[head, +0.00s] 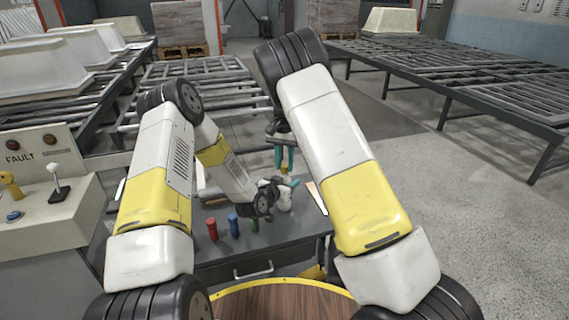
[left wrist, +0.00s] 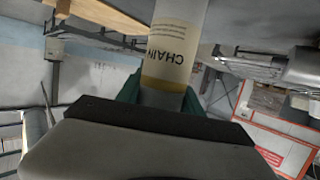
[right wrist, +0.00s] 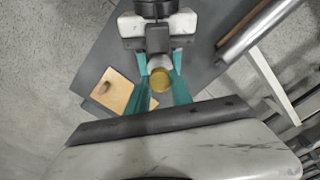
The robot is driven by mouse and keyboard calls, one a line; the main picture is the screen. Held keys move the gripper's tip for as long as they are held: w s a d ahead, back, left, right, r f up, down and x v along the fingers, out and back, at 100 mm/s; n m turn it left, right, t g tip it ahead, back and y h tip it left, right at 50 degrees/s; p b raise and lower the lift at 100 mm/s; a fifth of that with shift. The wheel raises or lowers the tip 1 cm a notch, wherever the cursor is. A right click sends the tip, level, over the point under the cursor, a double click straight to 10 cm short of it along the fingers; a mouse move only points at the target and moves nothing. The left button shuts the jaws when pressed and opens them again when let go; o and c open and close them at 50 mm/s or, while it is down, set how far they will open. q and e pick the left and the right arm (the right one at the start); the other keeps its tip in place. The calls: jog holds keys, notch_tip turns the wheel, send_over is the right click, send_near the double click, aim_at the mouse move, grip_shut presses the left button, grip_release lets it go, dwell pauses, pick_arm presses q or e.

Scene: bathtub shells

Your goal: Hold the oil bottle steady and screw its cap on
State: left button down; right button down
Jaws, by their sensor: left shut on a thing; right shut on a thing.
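The oil bottle (head: 284,202) is pale and stands at the work table, partly hidden by my left arm. Its yellowish label, reading CHAIN, shows in the left wrist view (left wrist: 168,55). My left gripper (head: 283,184) is shut around the bottle, teal fingers on either side. The yellow cap (right wrist: 160,79) sits between the teal fingers of my right gripper (right wrist: 160,88), which is shut on it from above. In the head view the cap (head: 284,168) is over the bottle's top. I cannot tell whether cap and neck touch.
A wooden block (right wrist: 115,91) lies near the bottle. A control panel (head: 45,200) is at the left. Roller conveyors (head: 470,75) stand behind.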

jog(key=shift+m, duration=1)
jog(key=c, duration=1.1)
grip_release()
jog(key=shift+o, duration=0.2)
notch_tip(320, 180, up, 12)
pick_arm(q)
jog(key=c, duration=0.7)
grip_release()
jog(key=shift+s, duration=0.1)
